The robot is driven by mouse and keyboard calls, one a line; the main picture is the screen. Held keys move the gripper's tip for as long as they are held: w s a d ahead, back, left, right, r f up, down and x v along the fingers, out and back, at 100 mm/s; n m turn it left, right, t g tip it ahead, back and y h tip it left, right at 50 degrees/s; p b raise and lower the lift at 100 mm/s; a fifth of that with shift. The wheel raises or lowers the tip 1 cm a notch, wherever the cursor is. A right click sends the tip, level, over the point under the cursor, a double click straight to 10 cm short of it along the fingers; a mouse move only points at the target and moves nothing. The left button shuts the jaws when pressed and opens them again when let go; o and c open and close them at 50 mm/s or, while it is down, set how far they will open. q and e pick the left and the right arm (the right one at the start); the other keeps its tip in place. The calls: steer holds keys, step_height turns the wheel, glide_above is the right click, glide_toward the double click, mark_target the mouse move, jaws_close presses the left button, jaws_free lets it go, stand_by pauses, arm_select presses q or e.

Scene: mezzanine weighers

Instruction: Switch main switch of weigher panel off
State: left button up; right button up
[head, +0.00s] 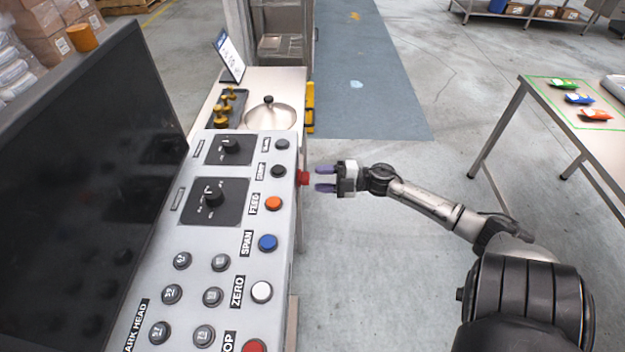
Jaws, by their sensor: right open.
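The weigher panel (225,262) is a grey sloping console on the left, with labelled buttons and two black rotary knobs on dark plates, a larger one (213,196) and a smaller one (231,146). A red knob (303,178) sticks out from the panel's right side; it looks like the main switch, but I cannot read a label or its setting. My right gripper (318,178) is open, its two purple fingers pointing left at the red knob. The fingertips are just right of it; whether they touch it I cannot tell. My left gripper is not in view.
A large dark screen (85,200) stands left of the panel. Behind are a round metal pan (268,117), yellow weights (228,100) and a small sign (229,57). A table (585,135) with coloured packets stands at the right. The floor between is clear.

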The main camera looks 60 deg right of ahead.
mark_target(304, 178)
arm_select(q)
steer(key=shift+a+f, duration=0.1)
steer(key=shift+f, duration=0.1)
arm_select(e)
steer(key=shift+x, duration=1.5)
